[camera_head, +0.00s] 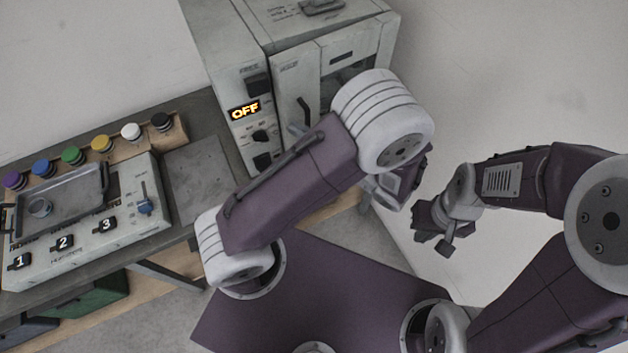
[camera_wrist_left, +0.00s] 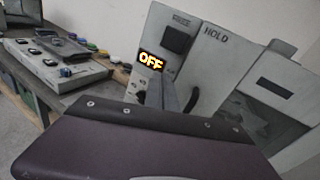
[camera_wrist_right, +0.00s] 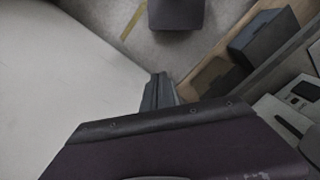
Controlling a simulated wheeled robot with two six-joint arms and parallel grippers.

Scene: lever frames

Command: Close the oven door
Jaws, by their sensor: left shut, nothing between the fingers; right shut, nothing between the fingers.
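The oven (camera_head: 225,75) is a grey box at the top of the head view, with a lit OFF display (camera_head: 245,110) and knobs on its control panel. The oven door (camera_head: 295,85), with a dark upright handle (camera_head: 304,113), is right of the panel. My left forearm covers its lower part, and I cannot tell how far it stands open. My left gripper (camera_wrist_left: 162,92) is shut and empty, in front of the control panel in its wrist view; in the head view my arm partly hides it. My right gripper (camera_head: 432,232) is shut and empty, lower right of the oven and apart from it.
A workbench (camera_head: 190,215) runs left of the oven. It bears a numbered button box (camera_head: 130,225), a metal tray (camera_head: 60,200) and a row of coloured knobs (camera_head: 102,145). Bins (camera_head: 95,300) sit below. Floor right of the oven is clear.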

